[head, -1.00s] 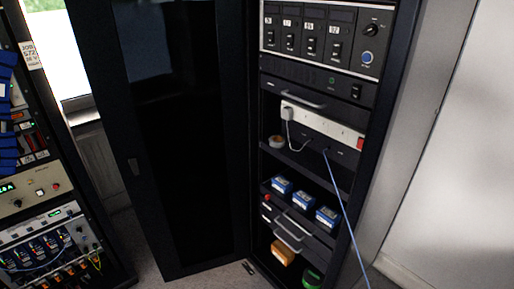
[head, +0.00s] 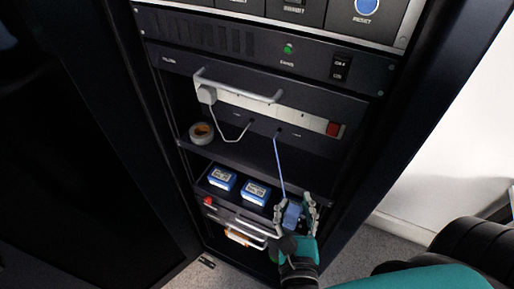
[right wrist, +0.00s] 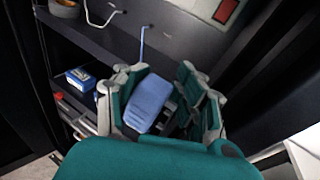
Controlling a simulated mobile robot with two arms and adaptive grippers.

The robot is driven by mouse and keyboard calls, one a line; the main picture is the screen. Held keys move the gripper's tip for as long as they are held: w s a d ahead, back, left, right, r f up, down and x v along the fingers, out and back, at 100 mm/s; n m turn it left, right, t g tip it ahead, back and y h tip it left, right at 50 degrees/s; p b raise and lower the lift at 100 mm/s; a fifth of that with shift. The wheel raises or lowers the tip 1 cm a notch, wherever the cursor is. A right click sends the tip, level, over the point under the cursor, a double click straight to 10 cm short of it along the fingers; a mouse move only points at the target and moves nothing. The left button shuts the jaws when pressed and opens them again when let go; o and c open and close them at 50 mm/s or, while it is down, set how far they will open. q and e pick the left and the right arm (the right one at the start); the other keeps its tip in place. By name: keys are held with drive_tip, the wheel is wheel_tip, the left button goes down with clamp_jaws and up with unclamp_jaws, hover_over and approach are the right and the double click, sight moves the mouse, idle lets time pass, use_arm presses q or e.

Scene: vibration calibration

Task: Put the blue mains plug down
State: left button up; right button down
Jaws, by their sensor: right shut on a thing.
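The blue mains plug (head: 291,214) is between the fingers of my right gripper (head: 295,204), low in front of the rack's right side. In the right wrist view the plug (right wrist: 148,98) shows as a rounded blue body, and the gripper (right wrist: 163,80) is shut on it. Its blue cable (head: 279,165) runs up to a hole in the panel below the white socket strip (head: 260,108). Whether the plug touches anything below is hidden by the gripper. My left gripper is not in view.
Two blue boxes (head: 222,178) (head: 256,192) sit on the lower shelf, left of my right gripper. A tape roll (head: 201,133) lies on the shelf (head: 245,157) above. A white plug (head: 207,94) is in the strip's left end. The rack's right side wall stands close to my arm.

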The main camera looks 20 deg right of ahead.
drive_tip(key=shift+d+r+p, duration=0.1)
drive_tip(key=shift+d+p, duration=0.1)
drive_tip(key=shift+p, duration=0.1)
drive_tip(key=p+x, duration=0.1)
drive_tip(key=x, duration=0.2)
drive_tip(key=r+p+x, duration=0.1)
drive_tip(key=x, duration=0.3)
drive_tip(key=p+x, duration=0.1)
drive_tip(key=x, duration=0.3)
drive_tip(key=shift+d+r+p, duration=0.35)
drive_tip(key=shift+d+r, duration=0.05)
drive_tip(key=shift+x, duration=1.1)
drive_tip(key=w, duration=0.1)
drive_tip(key=w+d, duration=0.1)
drive_tip(key=shift+w+d+r, duration=0.2)
drive_tip(key=shift+w+d, duration=0.1)
drive_tip(key=shift+w, duration=0.1)
wheel_tip(320, 180, down, 2)
drive_tip(key=shift+s+b, duration=0.1)
drive_tip(key=shift+b, duration=0.5)
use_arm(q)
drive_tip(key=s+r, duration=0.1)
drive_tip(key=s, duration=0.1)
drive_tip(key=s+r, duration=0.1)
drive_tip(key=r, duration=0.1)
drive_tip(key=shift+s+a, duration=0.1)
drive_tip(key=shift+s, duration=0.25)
use_arm(e)
drive_tip(key=shift+s+a+r, duration=0.1)
